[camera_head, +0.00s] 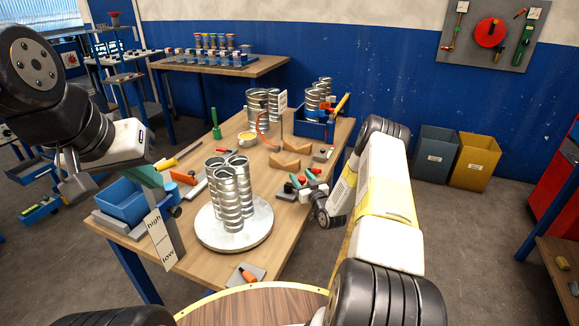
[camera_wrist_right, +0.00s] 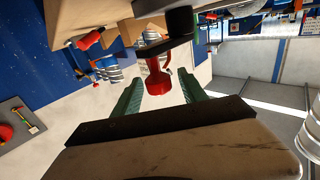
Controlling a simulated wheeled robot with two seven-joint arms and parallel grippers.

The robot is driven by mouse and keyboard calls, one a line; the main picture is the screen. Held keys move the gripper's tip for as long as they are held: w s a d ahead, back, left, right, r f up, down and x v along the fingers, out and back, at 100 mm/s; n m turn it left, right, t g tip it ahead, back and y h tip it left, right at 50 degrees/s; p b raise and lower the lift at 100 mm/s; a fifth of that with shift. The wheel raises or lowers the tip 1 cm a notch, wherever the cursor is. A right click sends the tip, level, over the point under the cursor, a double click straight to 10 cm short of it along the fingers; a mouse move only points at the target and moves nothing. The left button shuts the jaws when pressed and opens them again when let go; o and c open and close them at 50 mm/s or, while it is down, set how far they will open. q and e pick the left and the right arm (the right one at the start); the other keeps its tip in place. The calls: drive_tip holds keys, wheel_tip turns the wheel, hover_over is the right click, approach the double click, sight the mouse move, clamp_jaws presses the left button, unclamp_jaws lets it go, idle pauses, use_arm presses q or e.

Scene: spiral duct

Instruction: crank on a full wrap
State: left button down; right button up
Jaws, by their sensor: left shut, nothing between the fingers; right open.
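Shiny spiral duct tubes (camera_head: 230,190) stand upright in a cluster on a round white turntable (camera_head: 235,238) at the bench's near end. In the right wrist view a red crank handle (camera_wrist_right: 158,77) hangs from a black arm (camera_wrist_right: 165,47). My right gripper (camera_wrist_right: 157,95) is open, its green fingers either side of the handle with gaps visible; I cannot tell how deep the handle sits between them. In the head view this gripper (camera_head: 302,183) is right of the turntable, partly hidden by my arm. My left gripper (camera_head: 77,187) is shut and empty, left of the bench.
A high/low sign (camera_head: 161,240) stands at the bench's near left edge, by a blue bin (camera_head: 123,203). Wooden cradles (camera_head: 285,162), a yellow mug (camera_head: 247,139) and more ducts (camera_head: 257,103) stand farther back. Grey (camera_head: 436,150) and yellow (camera_head: 474,162) bins are against the wall.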

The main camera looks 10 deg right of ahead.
drive_tip(key=shift+w+a, duration=0.15)
drive_tip(key=shift+w, duration=0.85)
clamp_jaws()
idle(0.7)
